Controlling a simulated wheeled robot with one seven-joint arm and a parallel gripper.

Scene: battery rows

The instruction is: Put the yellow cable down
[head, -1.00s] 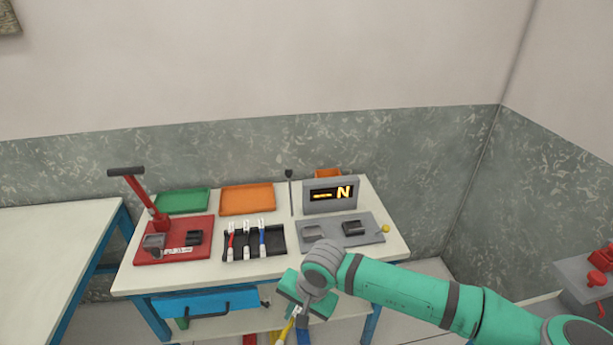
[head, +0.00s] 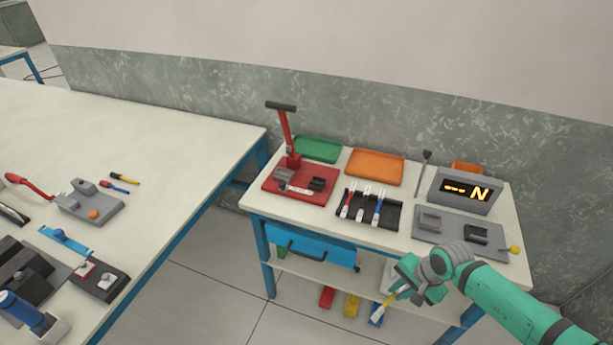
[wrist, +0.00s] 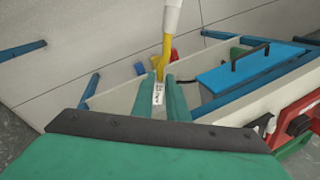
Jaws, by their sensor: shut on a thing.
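My gripper (head: 408,288) is shut on the yellow cable (head: 393,298) and holds it in the air in front of the bench's right part, below its top. In the wrist view the yellow cable (wrist: 166,55) sticks out between my fingers (wrist: 166,92), with a white end at the top and a white printed label near the fingertips. The black cable tray (head: 392,216) lies on the bench top, up and left of my gripper. Several cables with white ends lie in it, including a red one and a blue one (head: 376,212).
The bench also bears a red press (head: 285,135), a green tray (head: 317,149), an orange tray (head: 375,167) and a grey display (head: 465,190). A blue drawer (head: 310,246) is below. A second table (head: 150,130) at left bears tools in front; its back is clear.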

